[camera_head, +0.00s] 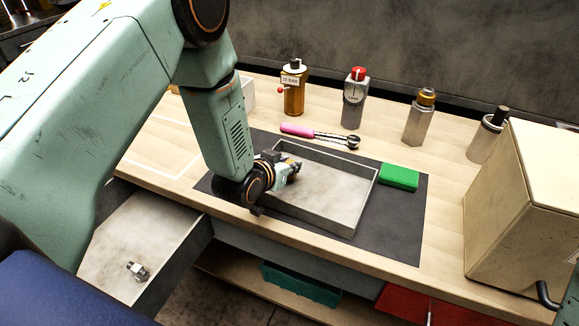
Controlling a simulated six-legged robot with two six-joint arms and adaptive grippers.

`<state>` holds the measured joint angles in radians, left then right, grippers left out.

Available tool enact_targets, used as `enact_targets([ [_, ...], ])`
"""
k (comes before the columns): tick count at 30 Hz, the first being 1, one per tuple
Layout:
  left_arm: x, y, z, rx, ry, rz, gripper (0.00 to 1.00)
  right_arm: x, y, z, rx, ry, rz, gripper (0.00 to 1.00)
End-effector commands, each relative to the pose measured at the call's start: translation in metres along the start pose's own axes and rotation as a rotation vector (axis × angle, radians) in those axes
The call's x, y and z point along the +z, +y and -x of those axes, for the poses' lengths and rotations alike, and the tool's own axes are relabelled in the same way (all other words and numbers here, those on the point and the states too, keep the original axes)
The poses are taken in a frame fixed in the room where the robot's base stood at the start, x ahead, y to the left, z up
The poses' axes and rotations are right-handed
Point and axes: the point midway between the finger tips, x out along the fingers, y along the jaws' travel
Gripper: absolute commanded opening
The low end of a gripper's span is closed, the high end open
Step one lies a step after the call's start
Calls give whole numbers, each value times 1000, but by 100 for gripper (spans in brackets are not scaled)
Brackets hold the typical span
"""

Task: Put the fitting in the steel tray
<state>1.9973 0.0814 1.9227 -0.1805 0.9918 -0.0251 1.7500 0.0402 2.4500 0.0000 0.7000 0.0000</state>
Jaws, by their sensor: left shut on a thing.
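The steel tray (357,205) is a shallow, open grey box on a dark mat on the workbench. My left gripper (292,167) is over the tray's left part, low and pointing right. It is shut on a small metal piece that looks like the fitting. The fingers and wrist hide most of it, and I cannot tell whether it touches the tray floor. A similar small metal part (137,270) lies on a grey surface at the lower left. The visible tray floor is empty. My right gripper does not show.
A green block (399,177) sits right of the tray. An amber bottle (294,92) and several metal cylinders line the back. A large beige box (525,205) stands at the right.

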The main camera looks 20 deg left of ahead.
Motion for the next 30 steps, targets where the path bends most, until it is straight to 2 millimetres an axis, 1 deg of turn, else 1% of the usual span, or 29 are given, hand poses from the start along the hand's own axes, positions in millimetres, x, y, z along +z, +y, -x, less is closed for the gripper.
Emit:
enact_targets([
  [1, 3, 1, -3, 0, 2, -1, 0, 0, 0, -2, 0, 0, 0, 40],
  [7, 2, 2, -3, 1, 3, -1, 0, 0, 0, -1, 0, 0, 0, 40],
  [12, 6, 2, -5, 1, 2, -1, 0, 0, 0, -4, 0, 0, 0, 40],
  [13, 6, 2, -5, 1, 1, -1, 24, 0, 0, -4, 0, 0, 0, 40],
  [20, 5, 2, -4, 1, 1, -1, 43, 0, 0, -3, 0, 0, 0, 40],
  [21, 5, 2, -4, 1, 1, -1, 46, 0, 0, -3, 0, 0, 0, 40],
  [30, 4, 2, -4, 1, 1, -1, 46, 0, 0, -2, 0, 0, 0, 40],
])
